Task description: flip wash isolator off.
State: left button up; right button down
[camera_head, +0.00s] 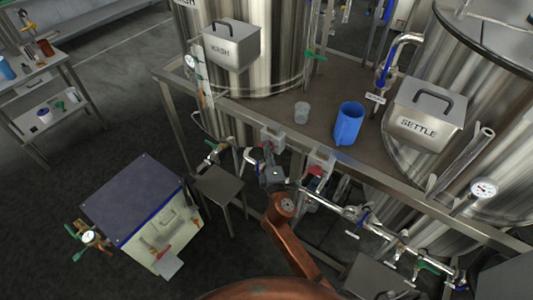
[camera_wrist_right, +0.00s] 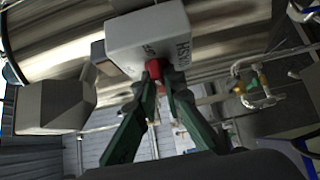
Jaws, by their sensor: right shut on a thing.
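The wash isolator is a pale grey box (camera_head: 273,138) on the front edge of the platform, below the WASH tank. It fills the upper middle of the right wrist view (camera_wrist_right: 150,33), with part of its lettering visible. Its red handle (camera_wrist_right: 153,69) sticks out of the face towards my right gripper. My right gripper (camera_head: 268,151) is at the front of this box. In the right wrist view its green fingers (camera_wrist_right: 159,82) are closed on the red handle. The fingers partly hide the handle, so its exact angle is hard to tell. My left gripper is not in view.
A second grey box with a red handle (camera_head: 319,166) is close by on the right. Pipes and valves (camera_head: 355,213) run along the platform front. A blue jug (camera_head: 348,124) and a small cup (camera_head: 302,112) stand on the platform. A small stand (camera_head: 219,187) is below left.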

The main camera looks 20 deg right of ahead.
dwell(0.3)
jog(key=c, duration=2)
grip_release()
jog(key=s, duration=0.4)
jog(key=s+a, duration=0.1)
jog(key=s, duration=0.7)
jog(key=shift+a, duration=0.25)
jog(key=shift+f, duration=0.15)
